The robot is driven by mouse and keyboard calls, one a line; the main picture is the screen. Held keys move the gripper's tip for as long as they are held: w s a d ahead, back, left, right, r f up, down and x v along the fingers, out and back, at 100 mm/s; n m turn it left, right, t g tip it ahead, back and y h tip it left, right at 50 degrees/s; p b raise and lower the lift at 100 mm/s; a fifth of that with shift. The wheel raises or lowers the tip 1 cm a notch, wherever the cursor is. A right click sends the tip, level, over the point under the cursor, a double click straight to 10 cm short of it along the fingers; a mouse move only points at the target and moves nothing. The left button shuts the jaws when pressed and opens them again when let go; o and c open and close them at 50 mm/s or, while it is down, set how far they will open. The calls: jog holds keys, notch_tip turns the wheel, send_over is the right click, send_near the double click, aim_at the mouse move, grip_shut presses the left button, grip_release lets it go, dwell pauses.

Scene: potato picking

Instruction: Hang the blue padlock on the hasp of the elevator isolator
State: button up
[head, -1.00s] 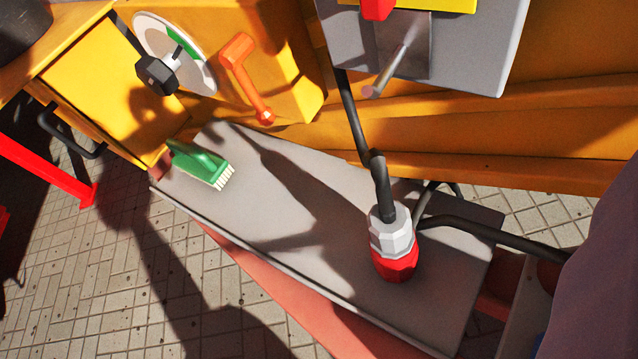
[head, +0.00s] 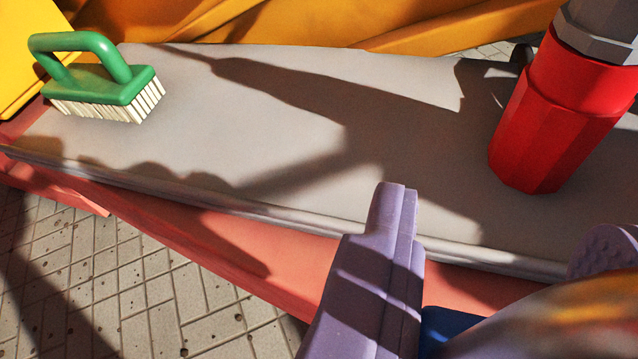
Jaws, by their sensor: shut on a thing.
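My purple gripper (head: 500,225) is at the lower right of the head view, with one finger upright near the middle and a rounded, dotted part at the right edge. It is shut on the blue padlock (head: 443,326), of which only a small dark blue patch shows beside the upright finger. A blurred, shiny curved surface close to the camera fills the lower right corner and hides most of what is held. The isolator and its hasp are out of view now.
A grey bench top (head: 290,150) crosses the view, with a salmon-red side (head: 250,250) below its front edge. A green brush (head: 100,80) lies at its left end. A red and grey connector (head: 560,120) stands at the right. Yellow bodywork (head: 290,20) runs behind; paving shows lower left.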

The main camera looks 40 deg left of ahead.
jog(key=w+a+b, duration=0.1)
jog(key=w+a, duration=0.1)
jog(key=w, duration=0.1)
jog(key=w+a+f+b, duration=0.1)
jog(key=w+a, duration=0.2)
jog(key=w, duration=0.1)
jog(key=w+a+b, duration=0.2)
jog(key=w, duration=0.1)
jog(key=shift+w+a+f, duration=0.15)
jog(key=shift+w+a, duration=0.25)
jog(key=shift+w+a+f+b, duration=0.2)
jog(key=shift+w+a+b, duration=0.3)
jog(key=shift+w+a, duration=0.4)
jog(key=f, duration=0.1)
jog(key=f+b, duration=0.1)
jog(key=shift+w+d+f+b, duration=0.1)
jog(key=shift+w+f+b, duration=0.1)
jog(key=shift+f+b, duration=0.15)
jog(key=shift+f, duration=0.1)
jog(key=shift+f, duration=0.25)
jog(key=o, duration=1.1)
jog(key=shift+r, duration=0.1)
